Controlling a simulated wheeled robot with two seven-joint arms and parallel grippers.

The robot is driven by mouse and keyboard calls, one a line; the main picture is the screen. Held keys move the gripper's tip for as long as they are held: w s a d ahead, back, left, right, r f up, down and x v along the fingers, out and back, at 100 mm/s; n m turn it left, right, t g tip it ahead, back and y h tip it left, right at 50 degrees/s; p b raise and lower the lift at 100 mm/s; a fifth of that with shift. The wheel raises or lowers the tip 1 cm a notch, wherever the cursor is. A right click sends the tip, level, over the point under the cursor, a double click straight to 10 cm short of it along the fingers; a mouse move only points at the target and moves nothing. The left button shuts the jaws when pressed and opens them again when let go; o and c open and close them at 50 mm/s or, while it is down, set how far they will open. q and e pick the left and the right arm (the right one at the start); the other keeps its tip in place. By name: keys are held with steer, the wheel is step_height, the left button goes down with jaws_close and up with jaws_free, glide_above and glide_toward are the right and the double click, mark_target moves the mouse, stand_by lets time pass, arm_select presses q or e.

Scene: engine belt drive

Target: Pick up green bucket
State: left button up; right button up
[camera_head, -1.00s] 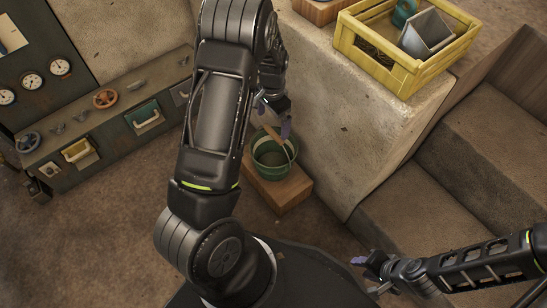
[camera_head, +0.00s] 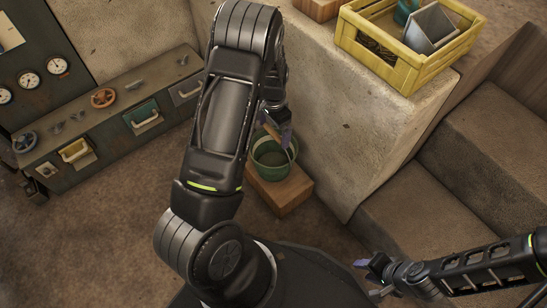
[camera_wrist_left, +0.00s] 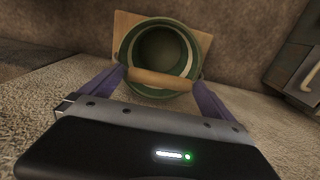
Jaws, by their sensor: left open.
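The green bucket (camera_head: 272,160) stands upright on a wooden block (camera_head: 282,194) beside the stone ledge. Its wooden handle grip also shows in the left wrist view (camera_wrist_left: 160,79), crossing in front of the bucket's opening (camera_wrist_left: 158,45). My left gripper (camera_head: 276,130) is at the bucket's upper edge, above its far side. In the left wrist view its two purple fingers (camera_wrist_left: 158,88) are spread, with the handle grip between them. Whether they touch the handle cannot be told. My right gripper (camera_head: 368,268) is low at the right, away from the bucket; its jaws are too small to read.
A yellow crate (camera_head: 393,68) holding a metal container (camera_head: 430,28) sits on the stone ledge (camera_head: 350,120) at the upper right. Stone steps (camera_head: 470,180) lie at the right. A control panel and cabinet (camera_head: 110,125) stand at the left. Bare floor (camera_head: 90,240) lies at lower left.

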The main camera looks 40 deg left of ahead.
arm_select(q)
steer(key=c, duration=1.9)
steer(key=shift+r, duration=0.2)
steer(key=shift+s+a+r+p, duration=0.1)
steer(key=shift+s+r+p, duration=0.05)
steer(key=shift+r+p, duration=1.3)
steer(key=shift+r, duration=1.9)
steer(key=s+a+p, duration=0.1)
steer(key=s+a, duration=0.1)
steer(key=s, duration=0.7)
steer(key=s+a+p, duration=0.1)
steer(key=s+a, duration=0.2)
steer(key=s, duration=0.6)
steer(key=shift+s+a, duration=0.3)
steer(key=shift+s, duration=0.25)
